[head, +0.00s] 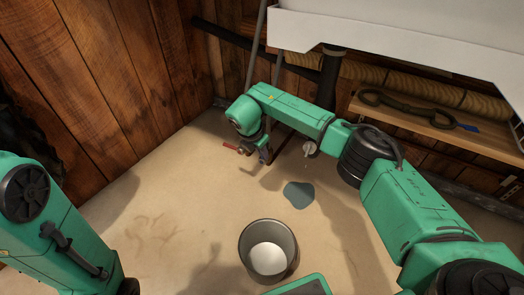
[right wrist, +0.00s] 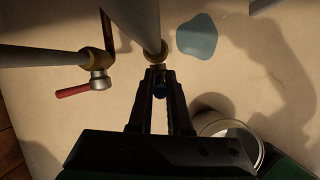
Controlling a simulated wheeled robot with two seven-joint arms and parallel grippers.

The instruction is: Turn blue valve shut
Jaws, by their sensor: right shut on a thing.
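The blue valve's handle (right wrist: 160,91) shows as a small dark blue piece between the fingertips of my right gripper (right wrist: 160,78) in the right wrist view. The gripper is shut on it, just below a brass fitting (right wrist: 157,58) on a grey pipe. The fingers hide most of the handle. In the head view my right gripper (head: 264,157) is low by the pipes, partly hidden by its arm. A red valve handle (head: 231,146) is just left of it; it also shows in the right wrist view (right wrist: 73,91). My left gripper is out of view.
A blue-grey puddle (head: 299,194) lies on the floor. A metal bucket (head: 246,241) with a pale inside stands in front of it. A white basin (head: 390,45) overhangs the back right. The floor left of the bucket is clear.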

